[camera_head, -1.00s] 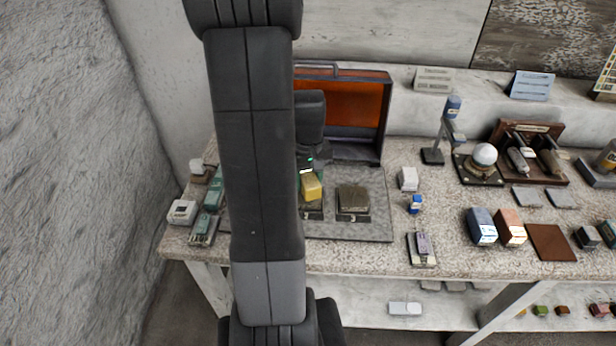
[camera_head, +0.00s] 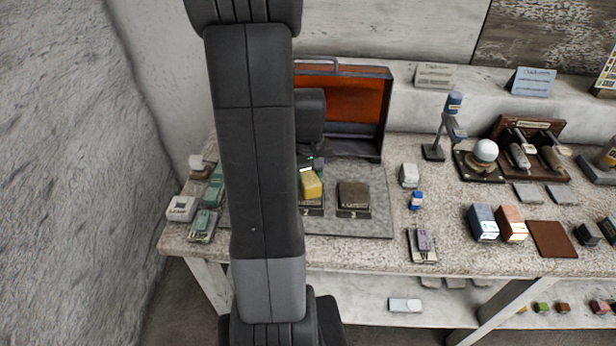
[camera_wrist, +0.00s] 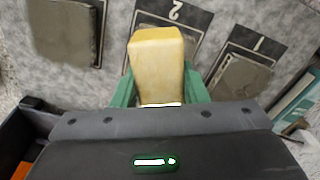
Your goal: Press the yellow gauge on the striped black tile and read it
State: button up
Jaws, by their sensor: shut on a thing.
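The yellow gauge (camera_wrist: 156,62) is a block held between the green fingers of my gripper (camera_wrist: 158,88) in the wrist view. In the head view the gauge (camera_head: 311,185) shows just right of my arm, over the black tile marked 2 (camera_head: 311,211). That tile also shows behind the gauge in the wrist view (camera_wrist: 187,17). The gauge hides much of the tile, so I cannot tell whether it touches what lies there. I cannot make out stripes or a reading. My arm hides most of the gripper in the head view.
A slab (camera_head: 354,195) sits on the tile marked 3, to the right. Another slab (camera_wrist: 243,78) lies on the tile marked 1. An open orange-lined case (camera_head: 345,105) stands behind. Small blocks and devices stand along the bench (camera_head: 380,255) to both sides.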

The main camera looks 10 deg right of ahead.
aim_at(308, 175)
jog(key=shift+f+b, duration=0.35)
jog(key=shift+f, duration=0.15)
dwell(1.1)
jog(key=shift+r+p, duration=2.75)
jog(key=shift+r, duration=0.85)
jog(key=shift+f, duration=0.1)
